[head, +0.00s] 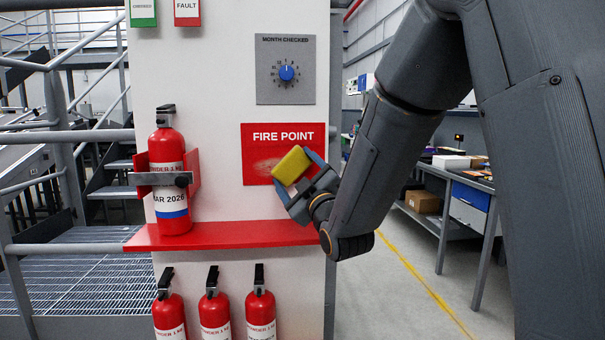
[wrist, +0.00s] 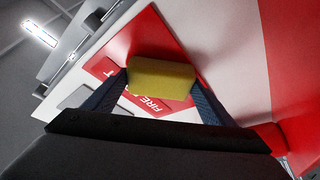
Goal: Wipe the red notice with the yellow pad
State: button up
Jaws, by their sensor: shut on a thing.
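The red notice (head: 262,140) reads "FIRE POINT" and is fixed to the white panel. A faint brownish smudge shows on its middle, left of the pad. My gripper (head: 298,176) is shut on the yellow pad (head: 291,165), in front of the notice's lower right part. In the wrist view the pad (wrist: 161,78) sits between the two blue fingers, with the notice (wrist: 133,40) behind it. The pad hides part of the notice. I cannot tell whether the pad touches the notice.
A red shelf (head: 225,236) juts out below the notice. A red extinguisher (head: 168,175) stands in a bracket at left, and several more are under the shelf. A dial plate (head: 286,90) is above. A workbench (head: 455,180) is at right.

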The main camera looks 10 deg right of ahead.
jog(key=shift+w+a+b, duration=0.15)
jog(key=shift+a+b, duration=0.3)
jog(key=shift+a, duration=1.95)
jog(key=shift+w+a+b, duration=0.1)
jog(key=shift+a+b, duration=0.35)
jog(key=shift+a, duration=1.9)
jog(key=shift+r, duration=0.1)
jog(key=shift+s, duration=0.1)
jog(key=shift+s+a+p, duration=0.1)
jog(key=shift+s+p, duration=0.2)
jog(key=shift+s, duration=2.55)
jog(key=shift+s, duration=0.1)
jog(key=s, duration=0.2)
jog(key=shift+s+a, duration=0.1)
jog(key=shift+s, duration=0.3)
jog(key=shift+w, duration=0.1)
jog(key=w+b, duration=0.2)
jog(key=w, duration=0.4)
jog(key=shift+w+d, duration=0.2)
jog(key=shift+w, duration=0.1)
